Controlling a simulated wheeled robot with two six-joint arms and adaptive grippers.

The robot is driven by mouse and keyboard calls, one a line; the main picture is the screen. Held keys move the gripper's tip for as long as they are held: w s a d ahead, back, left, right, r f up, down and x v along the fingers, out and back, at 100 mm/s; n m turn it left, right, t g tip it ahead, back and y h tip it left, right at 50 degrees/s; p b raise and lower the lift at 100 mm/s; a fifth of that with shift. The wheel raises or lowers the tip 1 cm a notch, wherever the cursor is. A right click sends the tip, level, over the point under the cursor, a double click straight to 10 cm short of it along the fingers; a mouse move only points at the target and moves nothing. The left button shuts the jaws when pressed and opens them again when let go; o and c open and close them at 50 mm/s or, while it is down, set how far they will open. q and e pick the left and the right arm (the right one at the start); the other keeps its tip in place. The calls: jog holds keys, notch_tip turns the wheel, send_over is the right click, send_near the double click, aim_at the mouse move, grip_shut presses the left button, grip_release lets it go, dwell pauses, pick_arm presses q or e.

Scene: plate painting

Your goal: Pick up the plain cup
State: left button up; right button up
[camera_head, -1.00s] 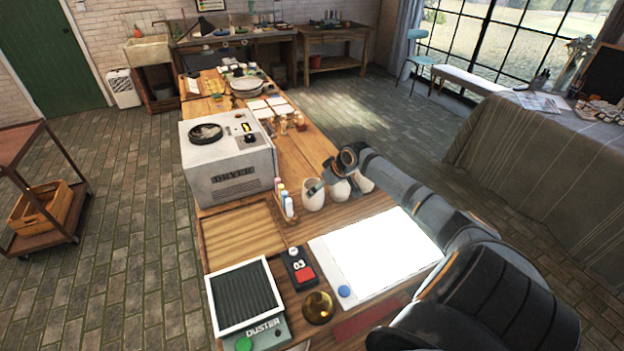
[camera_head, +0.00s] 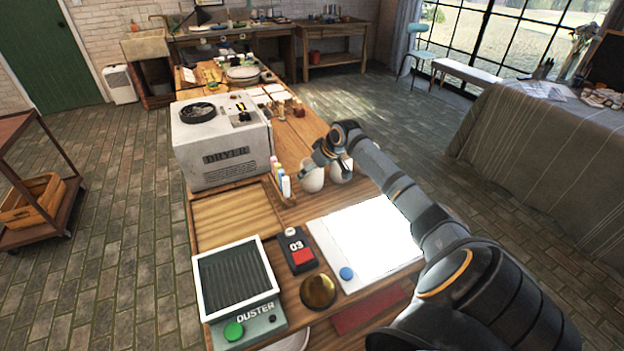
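Two pale, plain-looking cups stand side by side on the wooden table beyond the white sheet: a left cup (camera_head: 312,179) and a right cup (camera_head: 339,173). I cannot make out any pattern on them at this size. My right arm reaches in from the lower right. Its gripper (camera_head: 322,156) hangs at the cups' rims, over the left cup and in front of part of the right one. Its fingers are small and overlap the cups, so I cannot tell whether they are open or touch a cup. My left gripper is out of view.
A white dryer (camera_head: 221,141) stands left of the cups, with small coloured bottles (camera_head: 280,178) between. Nearer are a white sheet (camera_head: 365,240), a counter box marked 03 (camera_head: 297,251), a brass dome (camera_head: 318,291) and a duster (camera_head: 236,280). A wooden panel (camera_head: 236,215) lies left.

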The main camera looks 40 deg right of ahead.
jog(key=shift+r, duration=0.1)
jog(key=c, duration=1.5)
notch_tip(320, 180, up, 10)
